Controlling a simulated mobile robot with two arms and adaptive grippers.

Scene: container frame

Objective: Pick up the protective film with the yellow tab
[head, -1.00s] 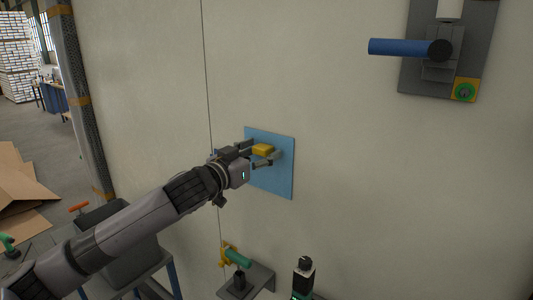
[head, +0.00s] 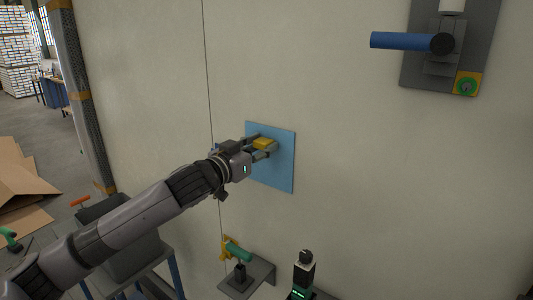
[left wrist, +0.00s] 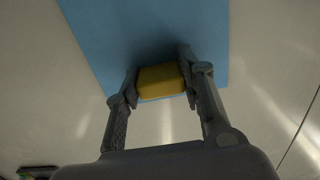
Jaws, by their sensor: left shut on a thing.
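The protective film (head: 279,173) is a flat light-blue sheet on the pale wall panel, in the middle of the head view. Its yellow tab (head: 263,144) sticks out from its upper part. My left gripper (head: 265,148) is shut on the tab, a finger on each side. In the left wrist view the yellow tab (left wrist: 161,82) sits between both fingers, with the blue film (left wrist: 150,30) behind it. The film appears to lie against the wall. Part of its left side is hidden behind my gripper. My right gripper is not in view.
A blue handle (head: 405,41) on a grey plate juts out at the upper right. Below the film, a small grey shelf (head: 258,278) carries a green-handled tool (head: 238,251). A dark device (head: 304,270) stands right of it. The wall right of the film is bare.

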